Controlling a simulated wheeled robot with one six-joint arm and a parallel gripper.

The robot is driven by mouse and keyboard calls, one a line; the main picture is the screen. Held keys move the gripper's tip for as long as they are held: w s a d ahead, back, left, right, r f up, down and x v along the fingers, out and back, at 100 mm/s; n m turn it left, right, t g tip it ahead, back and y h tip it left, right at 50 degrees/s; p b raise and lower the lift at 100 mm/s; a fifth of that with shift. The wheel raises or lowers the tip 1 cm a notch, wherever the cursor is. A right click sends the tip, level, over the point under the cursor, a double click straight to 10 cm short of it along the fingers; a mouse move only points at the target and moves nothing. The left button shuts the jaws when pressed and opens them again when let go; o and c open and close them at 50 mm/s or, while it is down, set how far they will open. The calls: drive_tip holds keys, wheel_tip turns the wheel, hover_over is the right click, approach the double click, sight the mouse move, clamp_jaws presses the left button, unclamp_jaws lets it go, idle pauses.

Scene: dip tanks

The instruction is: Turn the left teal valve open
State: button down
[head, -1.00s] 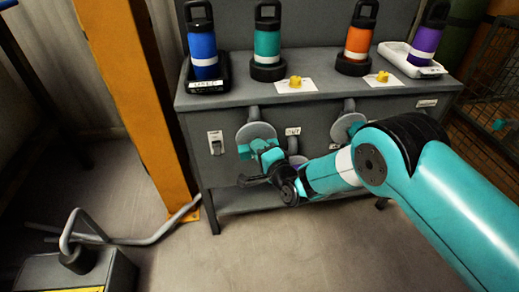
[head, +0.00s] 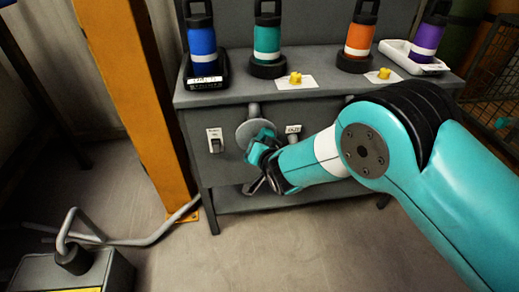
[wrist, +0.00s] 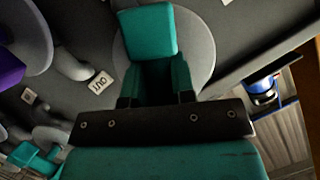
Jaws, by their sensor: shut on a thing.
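The left teal valve has a teal handle (head: 262,137) in front of a round grey disc (head: 250,132) on the bench front. My gripper (head: 258,154) is at this handle and shut on it, coming from the lower right. In the wrist view the teal handle (wrist: 149,28) stands out between my gripper's fingers (wrist: 155,80), with the grey disc (wrist: 198,50) behind it. The fingers and wrist hide part of the handle, so its exact turn angle is hard to tell.
Blue (head: 202,50), teal (head: 267,42), orange (head: 358,40) and purple (head: 427,40) bottles stand on the bench top. A switch (head: 215,140) is left of the valve. A purple part (wrist: 10,65) shows in the wrist view. An orange post (head: 135,90) stands left.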

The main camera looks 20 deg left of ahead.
drive_tip(key=n+h+b, duration=0.1)
drive_tip(key=n+b, duration=0.1)
drive_tip(key=shift+f+n+t+h, duration=0.15)
drive_tip(key=shift+n+t+h, duration=0.25)
drive_tip(key=shift+n+h+b, duration=0.3)
drive_tip(key=shift+n+b, duration=0.05)
drive_tip(key=shift+n, duration=0.25)
drive_tip(key=c, duration=1)
unclamp_jaws()
drive_tip(key=shift+o, duration=0.2)
drive_tip(key=v, duration=1.7)
drive_tip(key=shift+s, duration=0.3)
